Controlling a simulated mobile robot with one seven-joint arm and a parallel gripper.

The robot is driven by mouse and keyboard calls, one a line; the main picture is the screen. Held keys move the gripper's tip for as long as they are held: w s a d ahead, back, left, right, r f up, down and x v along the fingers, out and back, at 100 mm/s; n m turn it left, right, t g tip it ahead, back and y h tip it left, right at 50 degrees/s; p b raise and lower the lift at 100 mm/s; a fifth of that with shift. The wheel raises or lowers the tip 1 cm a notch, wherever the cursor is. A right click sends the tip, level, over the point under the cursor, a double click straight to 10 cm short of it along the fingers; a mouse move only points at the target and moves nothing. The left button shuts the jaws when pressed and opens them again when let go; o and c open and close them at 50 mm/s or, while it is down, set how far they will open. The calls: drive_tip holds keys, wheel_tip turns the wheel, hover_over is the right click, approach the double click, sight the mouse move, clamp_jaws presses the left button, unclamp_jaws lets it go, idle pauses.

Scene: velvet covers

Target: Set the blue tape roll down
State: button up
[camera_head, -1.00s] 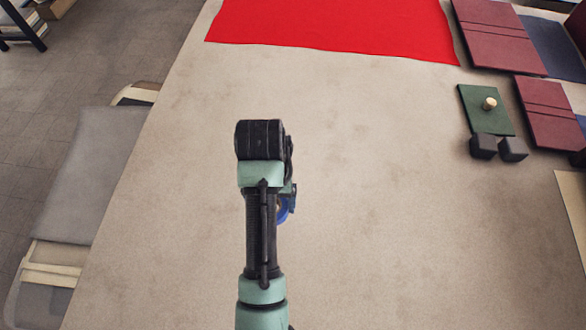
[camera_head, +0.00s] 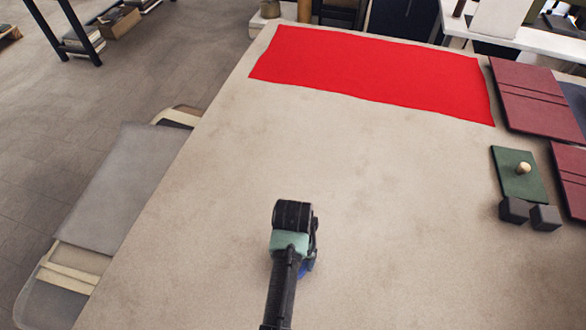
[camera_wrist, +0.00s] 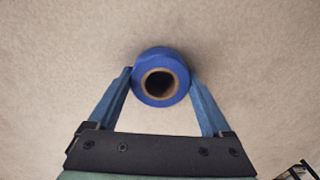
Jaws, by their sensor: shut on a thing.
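The blue tape roll (camera_wrist: 160,61) sits between the two blue fingers of my gripper (camera_wrist: 161,85) in the wrist view. Both fingertips touch its sides, and its tan core ring with a dark hole faces the camera. Behind it is plain beige table surface; whether the roll touches the table or hangs above it, I cannot tell. In the head view only a small blue part of the roll (camera_head: 306,270) shows beside my wrist, over the near middle of the beige table (camera_head: 400,220). My arm hides the rest of it and the fingers.
A red cloth (camera_head: 370,75) lies flat at the far side. At the right are a green board (camera_head: 515,182) with a wooden knob (camera_head: 523,168), dark blocks (camera_head: 528,213) and maroon covers (camera_head: 535,100). A grey-cushioned bench (camera_head: 125,190) stands left of the table. The table's middle is clear.

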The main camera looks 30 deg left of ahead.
drive_tip(key=o, duration=1.2)
drive_tip(key=shift+f, duration=0.1)
drive_tip(key=shift+c, duration=0.2)
wheel_tip(320, 180, up, 12)
drive_tip(key=p, duration=0.1)
drive_tip(key=shift+r, duration=0.2)
